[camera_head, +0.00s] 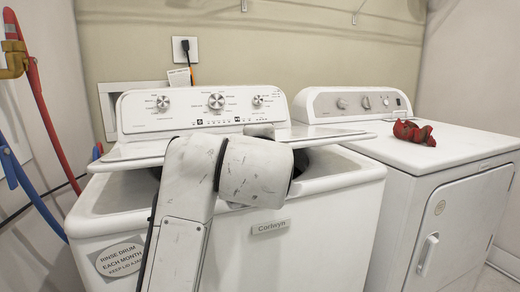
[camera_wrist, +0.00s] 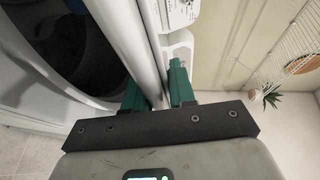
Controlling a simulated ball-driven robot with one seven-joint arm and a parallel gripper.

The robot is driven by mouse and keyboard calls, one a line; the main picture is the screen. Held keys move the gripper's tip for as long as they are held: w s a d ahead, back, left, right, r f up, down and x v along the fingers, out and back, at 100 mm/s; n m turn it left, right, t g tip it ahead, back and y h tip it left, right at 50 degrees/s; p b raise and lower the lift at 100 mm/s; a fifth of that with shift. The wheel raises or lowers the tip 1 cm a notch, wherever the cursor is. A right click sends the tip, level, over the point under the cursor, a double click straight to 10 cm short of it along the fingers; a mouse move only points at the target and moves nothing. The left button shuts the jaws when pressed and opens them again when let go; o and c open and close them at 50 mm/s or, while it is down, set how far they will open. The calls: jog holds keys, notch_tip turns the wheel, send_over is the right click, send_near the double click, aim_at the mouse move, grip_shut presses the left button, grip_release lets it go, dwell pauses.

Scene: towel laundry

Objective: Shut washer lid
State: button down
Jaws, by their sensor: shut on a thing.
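The white washer (camera_head: 325,219) stands in the middle of the head view. Its lid (camera_head: 128,152) is partly raised at a low tilt in front of the control panel, and the opening shows beneath it. In the wrist view the lid (camera_wrist: 128,40) is a white slab running between the green fingers of my gripper (camera_wrist: 158,88). My gripper is shut on the lid's edge. The dark drum (camera_wrist: 75,45) lies to the left of the lid there. In the head view my arm hides the middle of the lid and most of my gripper.
A white dryer (camera_head: 455,146) stands close at the washer's right, with a red crumpled thing (camera_head: 413,132) on top. A red hose (camera_head: 45,105) and a blue hose (camera_head: 28,185) hang at the left. A wire shelf (camera_wrist: 295,45) and a plant (camera_wrist: 272,97) show in the wrist view.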

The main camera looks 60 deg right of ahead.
jog(key=shift+a+f+h+b, duration=0.15)
jog(key=shift+f+h+b, duration=0.15)
jog(key=shift+f+b, duration=0.85)
jog(key=shift+f, duration=0.1)
jog(key=c, duration=1.1)
grip_release()
jog(key=shift+c, duration=0.2)
jog(key=p+v, duration=0.1)
jog(key=v, duration=0.9)
jog(key=shift+s+a+p, duration=0.25)
jog(key=shift+s+p, duration=0.05)
jog(key=shift+p, duration=0.1)
